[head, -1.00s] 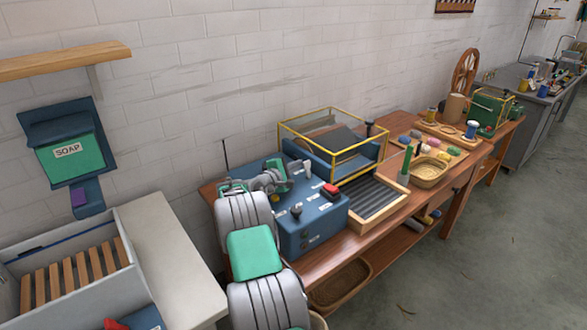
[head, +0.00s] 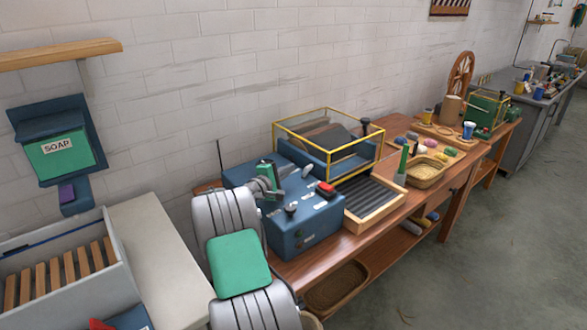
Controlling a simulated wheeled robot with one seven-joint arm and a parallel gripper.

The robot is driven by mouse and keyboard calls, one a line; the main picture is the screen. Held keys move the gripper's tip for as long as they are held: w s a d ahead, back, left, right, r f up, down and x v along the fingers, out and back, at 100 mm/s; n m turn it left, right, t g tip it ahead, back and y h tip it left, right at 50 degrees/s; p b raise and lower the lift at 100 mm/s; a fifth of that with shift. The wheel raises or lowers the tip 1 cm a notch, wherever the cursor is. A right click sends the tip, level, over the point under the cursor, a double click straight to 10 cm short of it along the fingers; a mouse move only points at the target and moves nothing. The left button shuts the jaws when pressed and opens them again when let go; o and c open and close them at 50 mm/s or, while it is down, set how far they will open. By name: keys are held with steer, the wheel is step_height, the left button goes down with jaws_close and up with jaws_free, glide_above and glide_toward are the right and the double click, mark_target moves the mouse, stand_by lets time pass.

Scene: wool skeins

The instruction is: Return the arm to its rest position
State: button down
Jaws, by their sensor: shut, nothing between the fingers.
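My arm, with grey ribbed links and a green cover, rises from the bottom of the head view. Its end, my gripper (head: 268,181), is small and partly hidden by my own links. It is in front of the left part of the blue machine box (head: 305,226), above the table. My gripper is shut with nothing held. I cannot tell whether it touches the box.
The wooden table (head: 330,250) carries a yellow-framed glass case (head: 335,165), a ribbed tray (head: 374,205), a basket (head: 426,172) and coloured skeins. A white counter (head: 160,255) with a slatted bin (head: 60,268) stands left. Grey floor (head: 480,240) on the right is clear.

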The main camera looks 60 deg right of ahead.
steer(key=shift+s+a+r, duration=0.1)
steer(key=shift+a+r, duration=0.05)
steer(key=shift+a, duration=1.3)
